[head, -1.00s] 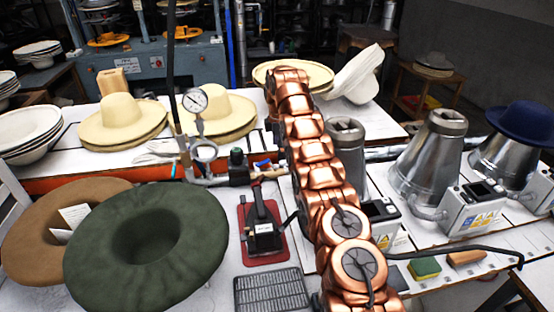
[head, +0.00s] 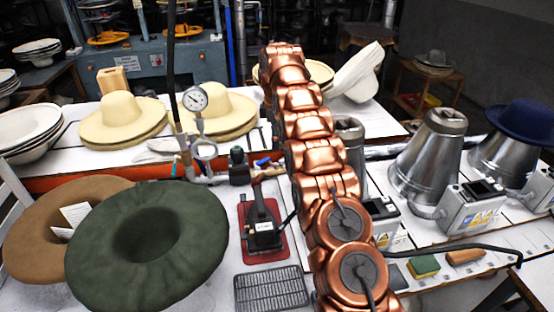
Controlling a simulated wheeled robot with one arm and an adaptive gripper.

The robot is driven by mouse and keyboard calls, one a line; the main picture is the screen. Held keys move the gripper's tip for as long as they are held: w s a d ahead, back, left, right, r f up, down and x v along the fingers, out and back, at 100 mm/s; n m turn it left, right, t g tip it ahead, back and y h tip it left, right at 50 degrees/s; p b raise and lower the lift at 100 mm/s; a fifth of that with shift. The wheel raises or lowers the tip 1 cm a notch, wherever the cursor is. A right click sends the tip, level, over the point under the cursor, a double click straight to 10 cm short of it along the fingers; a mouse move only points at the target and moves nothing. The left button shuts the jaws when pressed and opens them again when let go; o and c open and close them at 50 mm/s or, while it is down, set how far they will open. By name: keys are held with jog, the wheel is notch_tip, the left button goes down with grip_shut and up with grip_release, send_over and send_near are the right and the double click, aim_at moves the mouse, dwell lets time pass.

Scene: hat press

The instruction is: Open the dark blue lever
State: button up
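A pipe assembly with a round pressure gauge (head: 195,99) stands at the middle of the bench. A small blue lever (head: 263,161) shows on its right end, close to the left side of my copper arm. It is small, and I cannot tell its exact position or whether it is the dark blue lever. My arm rises from the bottom right of centre towards the back and covers what lies behind it. My gripper does not show.
A green felt hat (head: 146,245) and a brown hat (head: 40,240) lie at front left. A black device on a red base (head: 263,230) and a grate (head: 270,290) are left of my arm. Metal cones (head: 428,165) stand at right. Cream hats (head: 120,120) lie behind.

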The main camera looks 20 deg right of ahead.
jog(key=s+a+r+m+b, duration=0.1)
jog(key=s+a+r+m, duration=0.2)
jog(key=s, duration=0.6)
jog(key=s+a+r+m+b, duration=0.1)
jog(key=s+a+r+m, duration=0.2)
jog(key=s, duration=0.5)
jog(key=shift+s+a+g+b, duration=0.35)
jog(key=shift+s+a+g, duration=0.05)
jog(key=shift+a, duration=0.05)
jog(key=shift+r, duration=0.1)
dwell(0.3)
